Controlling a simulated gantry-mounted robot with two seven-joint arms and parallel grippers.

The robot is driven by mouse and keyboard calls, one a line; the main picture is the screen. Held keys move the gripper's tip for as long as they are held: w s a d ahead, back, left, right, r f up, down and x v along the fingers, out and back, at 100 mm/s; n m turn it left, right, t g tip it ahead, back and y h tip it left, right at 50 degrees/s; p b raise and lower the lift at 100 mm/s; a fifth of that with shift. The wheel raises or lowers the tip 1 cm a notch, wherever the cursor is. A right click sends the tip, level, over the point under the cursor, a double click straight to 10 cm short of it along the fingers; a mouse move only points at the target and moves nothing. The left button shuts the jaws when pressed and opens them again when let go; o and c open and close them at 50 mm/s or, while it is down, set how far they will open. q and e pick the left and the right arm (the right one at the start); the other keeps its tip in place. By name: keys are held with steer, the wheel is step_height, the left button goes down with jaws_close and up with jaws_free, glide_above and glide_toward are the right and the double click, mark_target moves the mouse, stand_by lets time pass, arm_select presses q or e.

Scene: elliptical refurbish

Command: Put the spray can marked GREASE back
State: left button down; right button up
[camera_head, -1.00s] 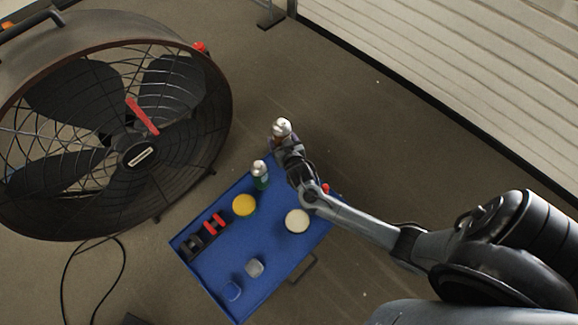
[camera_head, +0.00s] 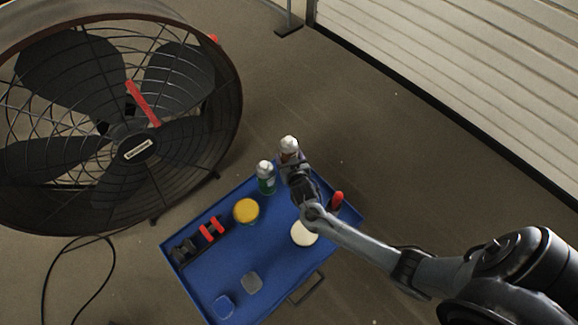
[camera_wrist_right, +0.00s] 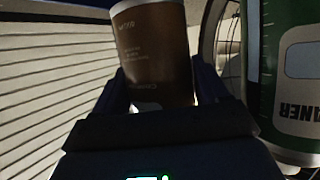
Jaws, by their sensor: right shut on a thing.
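My right gripper (camera_head: 292,165) is shut on a spray can (camera_head: 289,148) with a white cap, at the far corner of the blue cart. In the right wrist view the can (camera_wrist_right: 152,55) is brown and stands between the fingers; its large marking is not readable. A green can (camera_head: 266,178) with a white cap stands just left of it on the cart top (camera_head: 250,240). It fills the right side of the wrist view (camera_wrist_right: 285,90), with letters ending in ANER. Whether the held can touches the cart is hidden. My left gripper is not in view.
The cart also bears a yellow-lidded tub (camera_head: 246,210), a white round tub (camera_head: 303,234), red clips in a black holder (camera_head: 211,229), small trays (camera_head: 251,283) and a red-topped item (camera_head: 337,199). A large drum fan (camera_head: 120,130) stands at left.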

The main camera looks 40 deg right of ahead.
steer(key=shift+f+b, duration=1.2)
steer(key=shift+f, duration=0.7)
steer(key=shift+r, duration=0.1)
steer(key=o, duration=0.9)
steer(key=shift+f, duration=0.2)
steer(key=shift+s+a+r+p, duration=0.1)
steer(key=shift+s+r+p, duration=0.05)
steer(key=shift+r+p, duration=0.15)
steer(key=s+a+r+n+g+y+p, duration=0.2)
steer(key=s+a+r, duration=0.2)
steer(key=s, duration=0.5)
steer(key=s+a+r+n+g+y+p, duration=0.2)
steer(key=s+a+r+g, duration=0.1)
steer(key=s+r, duration=0.4)
steer(key=s+a+r+n+g+y+p, duration=0.2)
steer(key=s+a+r, duration=0.3)
steer(key=s, duration=0.6)
steer(key=shift+r+n+g, duration=0.6)
steer(key=shift+r+g, duration=0.1)
steer(key=shift+r, duration=0.1)
